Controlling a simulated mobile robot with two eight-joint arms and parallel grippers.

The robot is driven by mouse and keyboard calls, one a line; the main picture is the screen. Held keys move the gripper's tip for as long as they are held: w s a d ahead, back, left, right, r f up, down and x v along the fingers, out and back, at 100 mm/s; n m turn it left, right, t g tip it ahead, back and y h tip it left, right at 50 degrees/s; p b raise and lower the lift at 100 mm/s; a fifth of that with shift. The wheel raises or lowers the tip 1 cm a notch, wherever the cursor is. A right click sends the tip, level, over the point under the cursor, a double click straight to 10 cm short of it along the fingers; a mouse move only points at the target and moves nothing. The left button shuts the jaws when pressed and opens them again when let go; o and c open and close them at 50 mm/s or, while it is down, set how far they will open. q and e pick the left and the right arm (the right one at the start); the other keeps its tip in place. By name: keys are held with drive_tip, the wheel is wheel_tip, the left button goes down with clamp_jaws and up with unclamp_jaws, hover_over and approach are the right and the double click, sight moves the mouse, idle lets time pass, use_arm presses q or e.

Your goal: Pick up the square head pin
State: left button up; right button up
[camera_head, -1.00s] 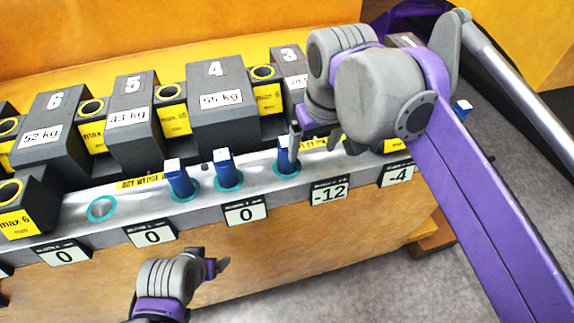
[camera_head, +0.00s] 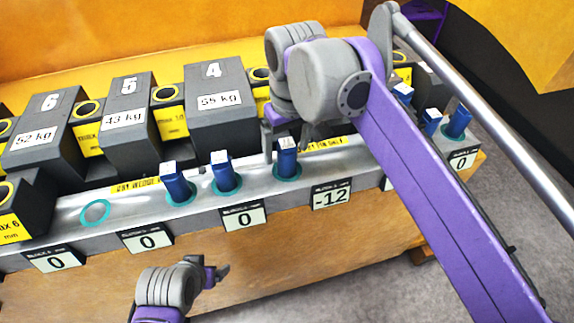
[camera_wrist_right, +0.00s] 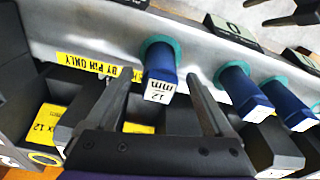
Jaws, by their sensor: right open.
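A blue pin (camera_head: 288,163) with a flat white, square-looking top stands in a teal ring on the metal rail, above the -12 display. In the right wrist view this pin (camera_wrist_right: 159,66) carries a "12 mm" label. My right gripper (camera_head: 287,138) is open, with one finger on each side of this pin; in the right wrist view the fingers (camera_wrist_right: 160,78) flank it with gaps showing. Other blue pins (camera_head: 224,172) look much alike, so I cannot tell their head shapes apart. My left gripper (camera_head: 215,274) is low in front of the rail; its jaw opening is unclear.
Dark numbered weight blocks (camera_head: 218,100) stand close behind the rail. Two similar pins stand left of the gripped-around one, and several more (camera_head: 458,122) at the right end. An empty teal ring (camera_head: 95,213) is at the left. Displays (camera_head: 244,217) line the front edge.

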drive_tip(key=shift+w+f, duration=0.15)
drive_tip(key=shift+f, duration=1.1)
clamp_jaws()
